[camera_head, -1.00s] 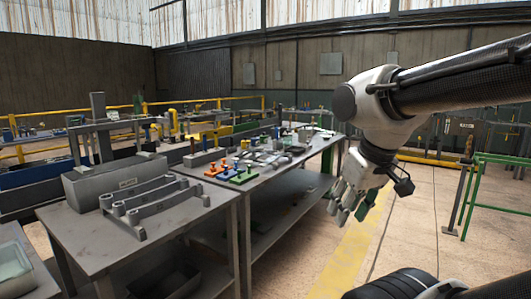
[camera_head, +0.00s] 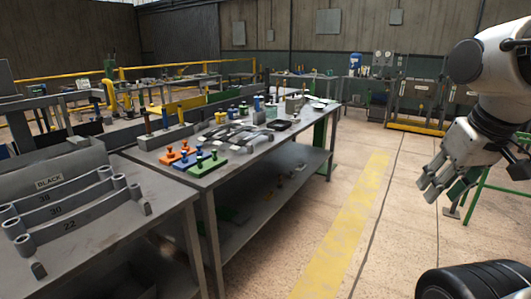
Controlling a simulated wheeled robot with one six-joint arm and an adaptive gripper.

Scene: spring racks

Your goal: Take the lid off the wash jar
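My gripper (camera_head: 432,188) hangs at the right of the view, over open floor and well apart from the benches. Its fingers point down and to the left, and they look spread with nothing between them. I cannot make out a wash jar or its lid for certain.
The near bench (camera_head: 110,240) holds a grey rack marked 38, 30 and 22 (camera_head: 75,215) and a grey bin labelled BLACK (camera_head: 50,183). Orange, blue and green fixtures (camera_head: 190,158) stand on the far bench. Floor with a yellow stripe (camera_head: 345,230) is clear. A green rail (camera_head: 485,190) stands at right.

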